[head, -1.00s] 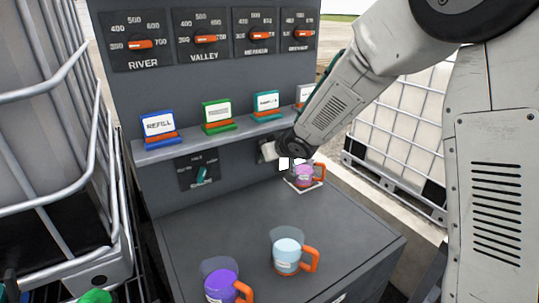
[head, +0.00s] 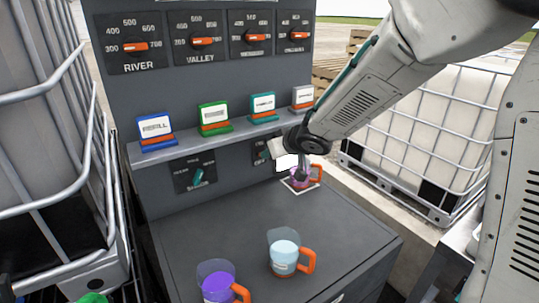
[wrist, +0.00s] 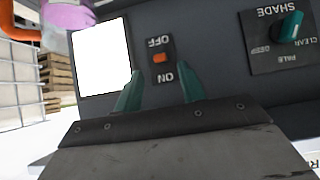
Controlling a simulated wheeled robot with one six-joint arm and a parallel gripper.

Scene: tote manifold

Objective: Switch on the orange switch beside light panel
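The orange switch (wrist: 159,58) sits on a dark plate between the words OFF and ON, which appear upside down in the wrist view. I cannot tell which way it is set. The glowing white light panel (wrist: 103,58) is directly left of it there; in the head view the light panel (head: 286,162) is partly covered by my arm. My gripper (wrist: 160,92) has its two green fingers apart, with nothing between them, and it faces the switch, with the switch roughly between the fingertips in the picture. The gap to the panel is unclear. The switch is not clearly visible in the head view.
A teal SHADE knob (wrist: 290,28) is right of the switch. A pink cup (head: 300,178) with an orange handle stands below the light panel. A blue cup (head: 284,254) and a purple cup (head: 216,284) stand nearer on the grey counter (head: 220,225). A card shelf (head: 190,140) runs above.

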